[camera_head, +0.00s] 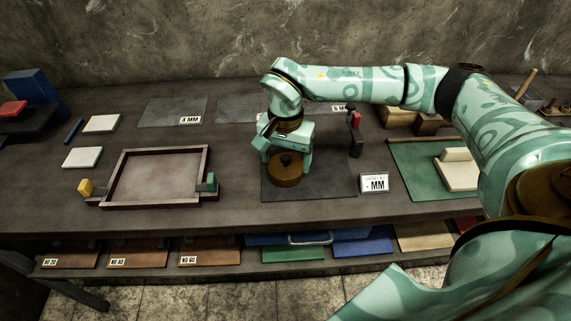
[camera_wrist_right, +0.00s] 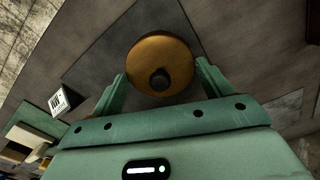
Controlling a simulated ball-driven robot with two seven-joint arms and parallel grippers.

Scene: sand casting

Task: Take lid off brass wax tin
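The round brass wax tin (camera_head: 285,180) stands on a dark mat in the middle of the bench. Its lid (camera_wrist_right: 150,55) has a dark round knob (camera_wrist_right: 159,79) and sits on the tin. My right gripper (camera_head: 288,156) is just above the tin, pointing down. In the wrist view, the fingers of my right gripper (camera_wrist_right: 160,72) are spread wide on either side of the tin top, with the knob between them and nothing gripped. Whether the fingers touch the tin cannot be told. My left gripper is not in view.
A dark mat (camera_head: 330,186) lies under the tin, with a white "MM" card (camera_head: 374,183) to its right. A small dark stand with a red top (camera_head: 356,120) is close by the gripper. A wooden frame (camera_head: 154,203) lies left; a green mat (camera_head: 415,180) lies right.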

